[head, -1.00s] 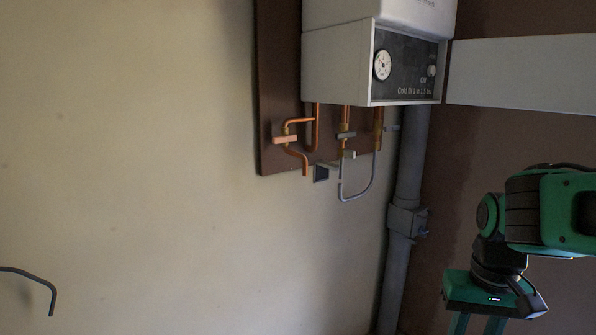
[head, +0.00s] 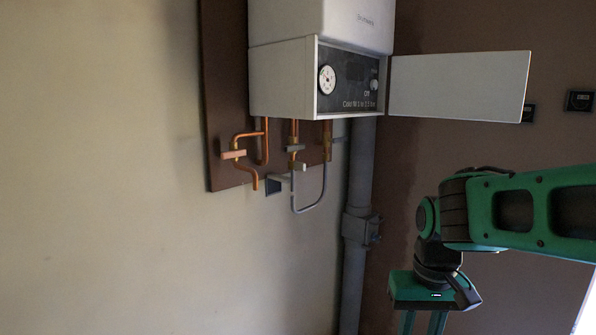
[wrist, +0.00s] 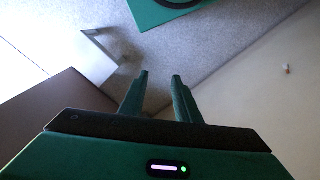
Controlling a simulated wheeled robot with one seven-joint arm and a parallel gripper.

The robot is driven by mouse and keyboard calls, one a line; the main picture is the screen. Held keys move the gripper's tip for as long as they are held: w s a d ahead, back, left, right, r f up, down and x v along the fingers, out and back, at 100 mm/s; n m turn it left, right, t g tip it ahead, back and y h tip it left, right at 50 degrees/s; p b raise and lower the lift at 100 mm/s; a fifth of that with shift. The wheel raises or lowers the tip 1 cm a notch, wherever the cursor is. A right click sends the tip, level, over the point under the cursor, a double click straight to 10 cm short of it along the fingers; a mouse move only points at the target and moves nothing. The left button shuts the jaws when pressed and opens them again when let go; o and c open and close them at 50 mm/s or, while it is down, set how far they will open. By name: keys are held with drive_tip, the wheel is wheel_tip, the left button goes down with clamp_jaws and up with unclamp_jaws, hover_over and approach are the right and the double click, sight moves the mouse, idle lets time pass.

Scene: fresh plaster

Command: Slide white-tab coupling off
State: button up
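The white-tab coupling (head: 299,166) shows small in the head view, below the boiler, where a grey looped hose (head: 311,208) meets the pipework. Its tab is pale, and its finer shape is too small to tell. My gripper (head: 424,325) is at the lower right of the head view, pointing down, well right of and below the coupling. Its fingertips are cut off there. In the wrist view my gripper (wrist: 155,76) has its two fingers apart with nothing between them. The coupling is not seen in the wrist view.
The white boiler (head: 283,80) hangs above the pipes, its front flap (head: 455,87) open to the right. A thick grey pipe (head: 357,200) runs down between hose and arm. The wall at left is bare.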

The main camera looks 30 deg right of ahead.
drive_tip(key=w+r+n+t, duration=0.2)
drive_tip(key=w+n+t, duration=0.2)
drive_tip(key=w, duration=1.1)
drive_tip(key=n+t+y, duration=0.6)
drive_tip(key=t, duration=0.7)
approach(295, 165)
drive_tip(key=shift+w+d, duration=0.15)
drive_tip(key=shift+w, duration=0.85)
drive_tip(key=x, duration=1)
drive_tip(key=shift+w+a+f, duration=0.1)
drive_tip(key=shift+w+a, duration=0.1)
clamp_jaws()
